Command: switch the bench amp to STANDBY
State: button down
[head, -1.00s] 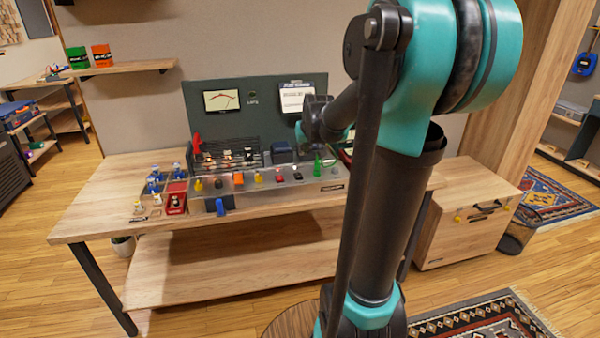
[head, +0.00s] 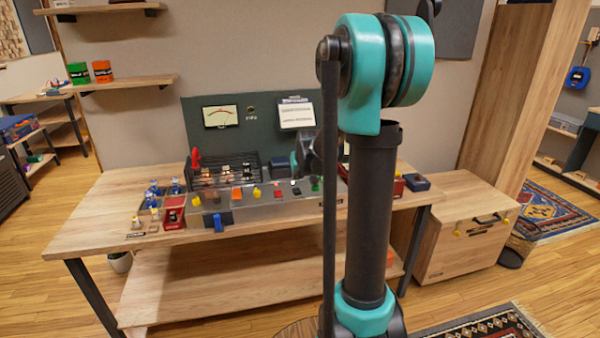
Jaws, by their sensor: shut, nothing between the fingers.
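The bench amp is a low grey sloped control panel (head: 262,212) on the wooden bench, with a row of coloured knobs and switches. Behind it stands a dark green back panel with a needle meter (head: 220,116) and a small round lamp (head: 251,108). The labels are too small to read, so I cannot tell which control has the STANDBY position or how it is set. My gripper (head: 303,160) is shut and empty over the right half of the panel, close to the back panel. My arm hides part of the gripper and the panel's right end.
A red lever (head: 195,159) rises at the panel's left, beside a black wire cage. A red box (head: 173,212) and small blue parts stand further left. A clipboard (head: 296,114) hangs behind my gripper. A dark blue box (head: 416,182) sits at the bench's right.

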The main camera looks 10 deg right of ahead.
aim_at(297, 190)
notch_tip(297, 190, down, 4)
jog(key=shift+w+f, duration=0.1)
jog(key=shift+f, duration=0.3)
jog(key=shift+s+f, duration=0.2)
jog(key=shift+f, duration=0.1)
jog(key=shift+r, duration=0.2)
jog(key=shift+r, duration=0.65)
